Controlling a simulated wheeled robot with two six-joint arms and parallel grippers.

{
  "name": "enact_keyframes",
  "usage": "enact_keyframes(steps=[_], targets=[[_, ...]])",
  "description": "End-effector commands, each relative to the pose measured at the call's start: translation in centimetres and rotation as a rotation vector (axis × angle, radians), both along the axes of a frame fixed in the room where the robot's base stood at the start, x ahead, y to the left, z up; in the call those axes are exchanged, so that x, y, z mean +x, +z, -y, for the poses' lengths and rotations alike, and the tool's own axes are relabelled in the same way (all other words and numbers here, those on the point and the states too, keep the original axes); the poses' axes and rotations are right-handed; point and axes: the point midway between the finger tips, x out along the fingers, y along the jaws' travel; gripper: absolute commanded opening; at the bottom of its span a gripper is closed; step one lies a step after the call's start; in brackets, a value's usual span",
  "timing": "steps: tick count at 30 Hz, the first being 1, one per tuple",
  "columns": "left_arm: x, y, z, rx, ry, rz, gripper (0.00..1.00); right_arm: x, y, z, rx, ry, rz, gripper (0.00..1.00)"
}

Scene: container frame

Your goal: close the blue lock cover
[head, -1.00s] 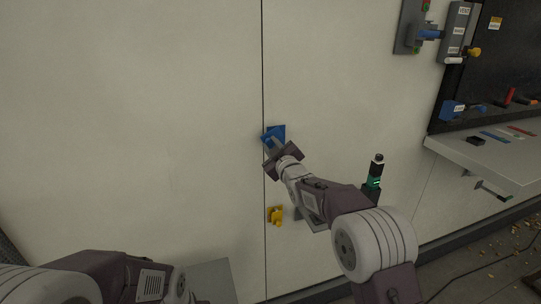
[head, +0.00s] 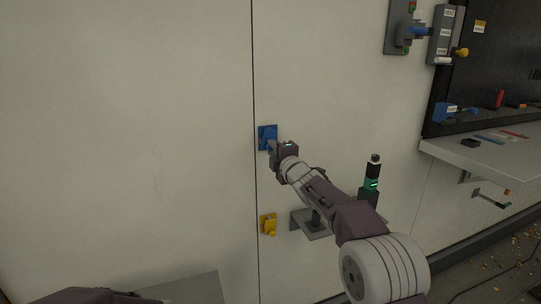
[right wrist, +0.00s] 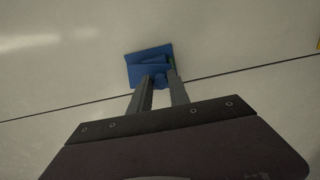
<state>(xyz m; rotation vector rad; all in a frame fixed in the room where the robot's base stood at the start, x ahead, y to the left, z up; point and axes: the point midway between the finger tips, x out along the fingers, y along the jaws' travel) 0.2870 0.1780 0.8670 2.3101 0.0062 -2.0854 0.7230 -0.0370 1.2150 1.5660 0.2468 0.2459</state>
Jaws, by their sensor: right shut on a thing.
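The blue lock cover (head: 268,137) is on the pale wall panel, at the vertical seam. It also shows in the right wrist view (right wrist: 150,65), where a small green patch shows at its right edge. My right gripper (head: 273,147) reaches it from the lower right. In the right wrist view the two fingertips (right wrist: 160,80) are at the cover's lower edge, shut on a small blue part of it. How far the cover is swung cannot be told. My left gripper is out of view.
A yellow latch (head: 268,224) sits below the blue one on the same seam. A grey bracket (head: 312,224) and a black-green device (head: 371,180) are right of it. A grey shelf (head: 480,150) stands further right. The wall to the left is bare.

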Motion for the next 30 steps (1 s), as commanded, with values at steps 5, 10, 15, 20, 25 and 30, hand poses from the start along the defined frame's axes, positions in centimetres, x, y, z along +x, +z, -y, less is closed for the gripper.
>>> enact_keyframes(steps=[5,10,15,20,25,30], targets=[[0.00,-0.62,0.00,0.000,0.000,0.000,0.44,0.18,-0.52,0.41,-0.102,0.001,0.026,0.00],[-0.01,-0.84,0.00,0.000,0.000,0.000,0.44,0.28,-0.55,0.70,-0.167,0.001,0.046,0.00],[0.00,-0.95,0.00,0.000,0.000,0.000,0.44,0.33,-0.58,0.85,-0.202,0.001,0.056,0.00],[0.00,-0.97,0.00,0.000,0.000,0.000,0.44,0.36,-0.60,0.90,-0.212,0.001,0.058,0.00],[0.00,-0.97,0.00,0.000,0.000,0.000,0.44,0.36,-0.64,0.90,-0.215,0.001,0.058,0.00],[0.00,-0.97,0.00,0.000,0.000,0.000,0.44,0.36,-0.68,0.90,-0.214,0.001,0.057,0.00]])
